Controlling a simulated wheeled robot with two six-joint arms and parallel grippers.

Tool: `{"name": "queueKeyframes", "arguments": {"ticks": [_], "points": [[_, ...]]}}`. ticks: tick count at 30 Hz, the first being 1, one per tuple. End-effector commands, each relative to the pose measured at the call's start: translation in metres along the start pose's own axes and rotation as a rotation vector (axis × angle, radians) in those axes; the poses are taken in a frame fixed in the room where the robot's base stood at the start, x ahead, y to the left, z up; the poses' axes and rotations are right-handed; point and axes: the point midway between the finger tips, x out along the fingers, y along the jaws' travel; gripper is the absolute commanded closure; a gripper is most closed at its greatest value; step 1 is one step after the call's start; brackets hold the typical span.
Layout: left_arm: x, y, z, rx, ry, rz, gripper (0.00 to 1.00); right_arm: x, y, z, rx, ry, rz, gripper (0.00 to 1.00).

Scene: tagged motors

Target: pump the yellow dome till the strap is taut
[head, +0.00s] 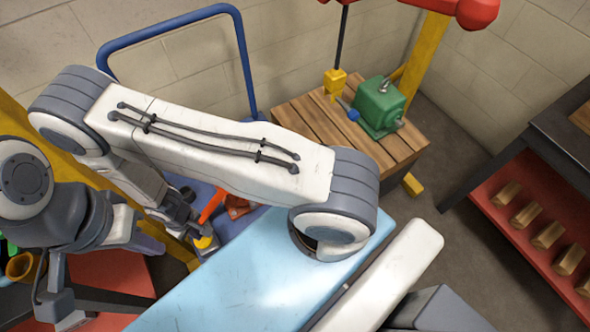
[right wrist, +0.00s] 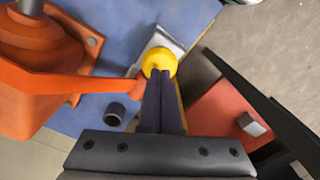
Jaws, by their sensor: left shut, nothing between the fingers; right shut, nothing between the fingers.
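The yellow dome (head: 204,242) shows low at left of centre in the head view, partly covered by my right gripper. In the right wrist view the dome (right wrist: 159,60) sits at a bright metal plate (right wrist: 163,40) beside an orange lever (right wrist: 70,86). My right gripper (right wrist: 160,76) is shut and empty, its fingertips at the dome's near edge; I cannot tell whether they touch. It also shows in the head view (head: 194,228). My left gripper (head: 152,243) is shut and empty, left of the dome. I cannot make out the strap.
A blue cart with a blue handrail (head: 243,65) stands behind my right arm. A green motor (head: 379,106) sits on a wooden-topped stand (head: 305,118). A light-blue surface (head: 235,285) lies in front. A red-shelved bench (head: 545,215) stands right, with bare floor before it.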

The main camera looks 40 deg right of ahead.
Motion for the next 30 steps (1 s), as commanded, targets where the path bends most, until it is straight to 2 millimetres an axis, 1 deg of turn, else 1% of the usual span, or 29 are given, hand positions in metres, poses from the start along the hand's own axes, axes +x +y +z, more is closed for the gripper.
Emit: {"name": "queueKeyframes", "arguments": {"ticks": [4,7,21,24,30], "points": [[-0.002,0.000,0.000,0.000,0.000,0.000,1.00,-0.003,0.000,0.000,0.000,0.000,0.000,1.00],[-0.009,0.001,-0.001,0.000,0.000,0.000,1.00,-0.011,0.000,0.000,0.000,0.000,0.000,1.00],[-0.056,0.004,-0.003,0.000,0.000,0.000,1.00,-0.068,0.000,0.000,0.000,0.000,0.000,1.00],[-0.059,0.004,-0.003,0.000,0.000,0.000,1.00,-0.072,0.000,0.000,0.000,-0.001,0.000,1.00],[-0.057,0.004,-0.003,0.000,0.000,0.000,1.00,-0.070,0.000,0.000,0.000,-0.001,0.000,1.00]]}}
